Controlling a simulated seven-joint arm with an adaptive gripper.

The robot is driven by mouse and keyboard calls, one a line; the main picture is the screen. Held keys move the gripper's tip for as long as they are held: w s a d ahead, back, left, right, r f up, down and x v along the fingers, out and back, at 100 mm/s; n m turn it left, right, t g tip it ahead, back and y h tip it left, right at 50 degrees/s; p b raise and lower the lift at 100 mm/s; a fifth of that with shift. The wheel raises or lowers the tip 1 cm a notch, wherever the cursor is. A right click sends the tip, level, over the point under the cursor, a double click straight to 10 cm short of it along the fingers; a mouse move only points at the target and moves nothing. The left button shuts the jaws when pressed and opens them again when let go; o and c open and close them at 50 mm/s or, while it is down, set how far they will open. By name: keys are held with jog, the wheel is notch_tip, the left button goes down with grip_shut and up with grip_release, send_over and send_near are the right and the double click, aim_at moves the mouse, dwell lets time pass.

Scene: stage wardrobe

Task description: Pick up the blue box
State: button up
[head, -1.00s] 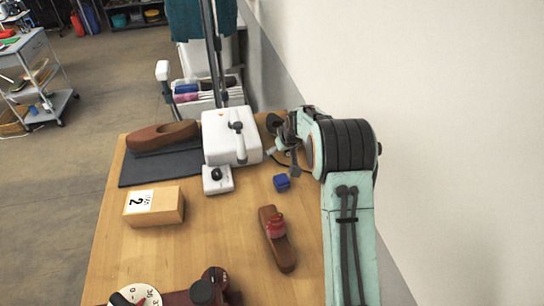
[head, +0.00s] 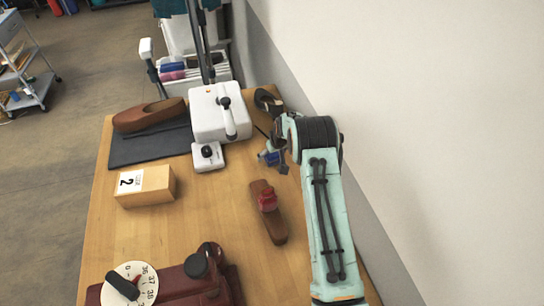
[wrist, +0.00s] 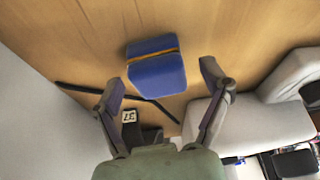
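The blue box (head: 264,158) lies on the wooden table, right of the small white control box, and is partly hidden by my gripper (head: 277,160) in the head view. In the wrist view the blue box (wrist: 156,72) shows a blue body with an orange band across it. My gripper (wrist: 161,74) is open, with one finger on each side of the box and a visible gap to each. The box is not held. I cannot tell how far the fingertips are above the table.
A white machine (head: 215,113) with a lever and a small white control box (head: 208,157) stand close left. A brown wooden shoe form (head: 267,212) with a red part lies in front. A tan box marked 2 (head: 147,187) is farther left. The wall is at right.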

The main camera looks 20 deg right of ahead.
jog(key=c, duration=1)
